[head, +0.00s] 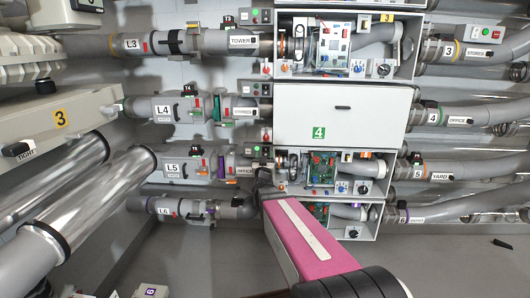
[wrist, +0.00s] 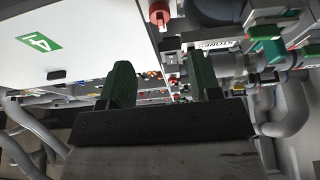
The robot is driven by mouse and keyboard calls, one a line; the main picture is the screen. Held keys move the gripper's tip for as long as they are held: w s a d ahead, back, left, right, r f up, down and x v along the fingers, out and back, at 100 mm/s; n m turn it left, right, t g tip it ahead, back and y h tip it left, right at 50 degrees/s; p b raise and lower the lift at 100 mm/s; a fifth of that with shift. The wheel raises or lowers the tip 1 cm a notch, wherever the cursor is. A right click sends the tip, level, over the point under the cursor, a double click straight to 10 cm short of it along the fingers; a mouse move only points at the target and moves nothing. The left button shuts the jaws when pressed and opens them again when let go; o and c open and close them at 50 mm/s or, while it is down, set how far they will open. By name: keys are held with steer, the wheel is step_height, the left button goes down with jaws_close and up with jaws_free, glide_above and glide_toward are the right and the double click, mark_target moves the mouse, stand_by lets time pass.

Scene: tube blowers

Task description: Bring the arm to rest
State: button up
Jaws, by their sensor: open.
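My arm, with a pink link, reaches up from the bottom right of the head view toward the blower cabinets. In the wrist view my gripper (wrist: 160,88) shows two dark green fingers set well apart, with nothing between them. In the head view the gripper (head: 266,190) is small and mostly hidden behind the pink link, near the left edge of the cabinets. The closed white panel marked 4 (head: 340,110) is above it; the same panel (wrist: 80,55) fills the upper left of the wrist view.
An open unit with a green circuit board (head: 323,168) sits below the panel. Pipes labelled L4 (head: 178,108) and L5 (head: 186,170) run in from the left. A red knob (wrist: 159,13) and a STORES label show close to the fingers. The floor (head: 440,262) at lower right is mostly clear, with a small black object (head: 503,243).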

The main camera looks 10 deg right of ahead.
steer(key=shift+a+f, duration=0.1)
steer(key=s+a+f+n+g+y, duration=0.1)
steer(key=s+a+f+g+y, duration=0.15)
steer(key=f, duration=0.25)
steer(key=s+a+f+n+g+y, duration=0.1)
steer(key=f+n+g+y, duration=0.1)
steer(key=f+g, duration=0.3)
steer(key=s+a+f+n+g+y, duration=0.1)
steer(key=s+a+f+g+y, duration=0.15)
steer(key=f, duration=0.35)
steer(key=s+f+g, duration=0.4)
steer(key=s+g, duration=0.1)
steer(key=s, duration=0.4)
steer(key=s+f+g, duration=0.4)
steer(key=s+g, duration=0.2)
steer(key=s, duration=0.4)
steer(key=shift+s+d+f+m+g, duration=0.2)
steer(key=shift+d+f+m+g, duration=0.1)
steer(key=shift+d+m, duration=0.1)
